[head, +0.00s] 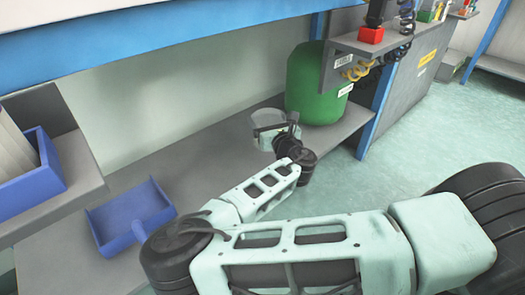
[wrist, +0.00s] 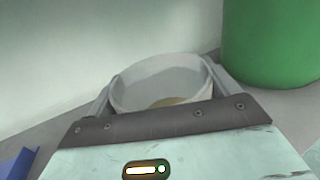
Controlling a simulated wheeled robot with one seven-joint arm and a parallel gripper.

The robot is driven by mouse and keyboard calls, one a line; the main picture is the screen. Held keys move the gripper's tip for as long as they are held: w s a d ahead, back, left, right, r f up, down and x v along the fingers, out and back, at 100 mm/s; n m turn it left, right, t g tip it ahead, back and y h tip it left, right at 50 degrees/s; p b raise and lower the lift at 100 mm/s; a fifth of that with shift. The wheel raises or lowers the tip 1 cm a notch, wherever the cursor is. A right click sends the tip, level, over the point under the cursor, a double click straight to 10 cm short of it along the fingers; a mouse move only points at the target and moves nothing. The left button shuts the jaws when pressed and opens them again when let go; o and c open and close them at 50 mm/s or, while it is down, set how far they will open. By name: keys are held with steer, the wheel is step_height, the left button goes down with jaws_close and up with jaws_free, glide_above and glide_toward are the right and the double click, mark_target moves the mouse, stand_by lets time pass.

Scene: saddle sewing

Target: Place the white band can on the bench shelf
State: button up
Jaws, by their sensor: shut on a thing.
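The white band can (head: 268,122) is a pale, open-topped round can at the end of my arm in the head view. In the wrist view the can (wrist: 160,85) sits between the two fingers of my gripper (wrist: 160,88), which is shut on it; its open rim and a tan inside bottom show. My gripper (head: 273,134) holds the can over the grey bench shelf (head: 205,150), close to the green drum. I cannot tell whether the can's base touches the shelf, because my gripper hides it.
A large green drum (head: 314,85) stands on the shelf just right of the can; it also shows in the wrist view (wrist: 270,40). A blue scoop-like bin (head: 130,215) lies at the shelf's left. A blue post (head: 378,100) stands right of the drum. Shelf between bin and can is clear.

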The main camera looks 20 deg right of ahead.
step_height(320, 180, down, 7)
steer(key=b, duration=0.3)
steer(key=shift+r, duration=0.2)
steer(key=shift+f, duration=0.2)
steer(key=o, duration=0.8)
steer(key=shift+o, duration=0.2)
steer(key=shift+r, duration=0.1)
steer(key=shift+s+r, duration=0.1)
steer(key=shift+r, duration=0.05)
steer(key=s+p, duration=0.3)
steer(key=s, duration=0.8)
steer(key=shift+s+a, duration=0.4)
steer(key=shift+a, duration=0.05)
